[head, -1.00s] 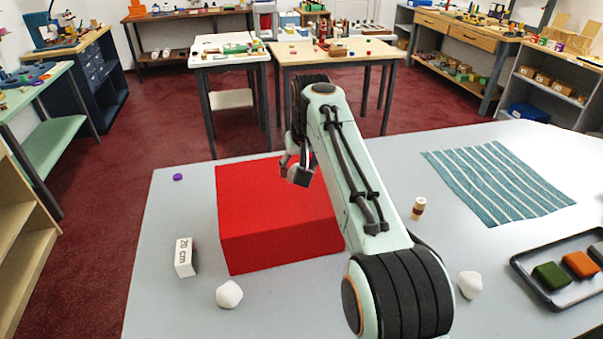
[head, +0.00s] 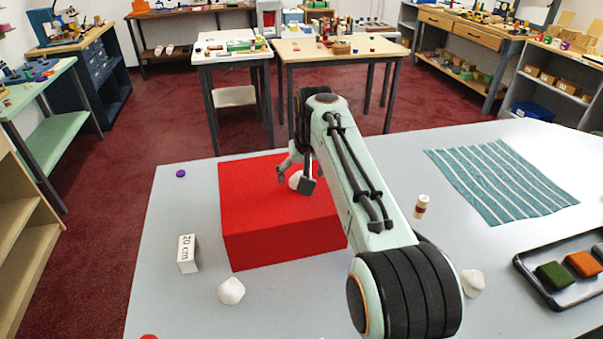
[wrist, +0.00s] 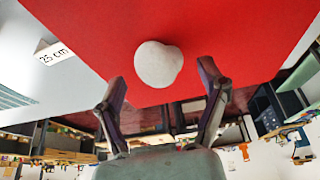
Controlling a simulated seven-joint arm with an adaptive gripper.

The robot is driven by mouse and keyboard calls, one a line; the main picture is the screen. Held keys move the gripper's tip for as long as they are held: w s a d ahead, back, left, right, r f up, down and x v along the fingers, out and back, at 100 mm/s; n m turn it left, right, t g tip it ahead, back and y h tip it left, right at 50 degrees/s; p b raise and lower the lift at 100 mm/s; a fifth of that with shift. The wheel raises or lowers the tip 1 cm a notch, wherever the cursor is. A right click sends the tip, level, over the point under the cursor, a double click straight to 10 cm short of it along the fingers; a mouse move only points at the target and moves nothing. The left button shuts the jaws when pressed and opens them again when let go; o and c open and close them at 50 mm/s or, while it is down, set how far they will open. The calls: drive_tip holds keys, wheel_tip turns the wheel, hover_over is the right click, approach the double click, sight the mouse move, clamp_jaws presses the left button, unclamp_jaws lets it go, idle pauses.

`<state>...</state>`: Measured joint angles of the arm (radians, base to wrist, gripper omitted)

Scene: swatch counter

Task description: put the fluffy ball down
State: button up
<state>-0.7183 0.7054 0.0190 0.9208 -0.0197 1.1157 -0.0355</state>
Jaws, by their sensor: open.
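The white ball (head: 295,180) is by the top of the big red block (head: 270,235), between the fingers of my gripper (head: 296,182). In the wrist view the ball (wrist: 157,64) looks smooth and slightly lumpy, against the red top (wrist: 235,30). There my gripper (wrist: 165,92) has its two fingers spread wide, with a gap to the ball on both sides. The ball seems to rest on the block's top; its contact point is hidden. In the head view a finger covers part of it.
Another lump (head: 473,283), a small bottle-like piece (head: 421,206), a striped cloth (head: 500,180) and a dark tray (head: 527,272) lie to the right.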

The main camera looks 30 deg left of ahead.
drive_tip(key=v, duration=1.2)
drive_tip(key=s+d+m+h, duration=0.1)
drive_tip(key=d+m, duration=0.1)
drive_tip(key=d, duration=0.9)
drive_tip(key=s+d+f+m+g+h, duration=0.15)
drive_tip(key=s+d+f, duration=0.25)
drive_tip(key=s+d, duration=0.4)
drive_tip(key=s+d+f+m+g, duration=0.1)
drive_tip(key=s+d+f+m, duration=0.1)
drive_tip(key=s+d+f, duration=0.6)
drive_tip(key=s+d+f+m, duration=0.2)
drive_tip(key=s+d+f, duration=0.2)
drive_tip(key=s, duration=0.4)
drive_tip(key=shift+s+d+f+g, duration=0.25)
drive_tip(key=shift+d+g, duration=0.2)
drive_tip(key=shift+d, duration=0.35)
drive_tip(key=shift+w, duration=0.1)
drive_tip(key=shift+c, duration=1.1)
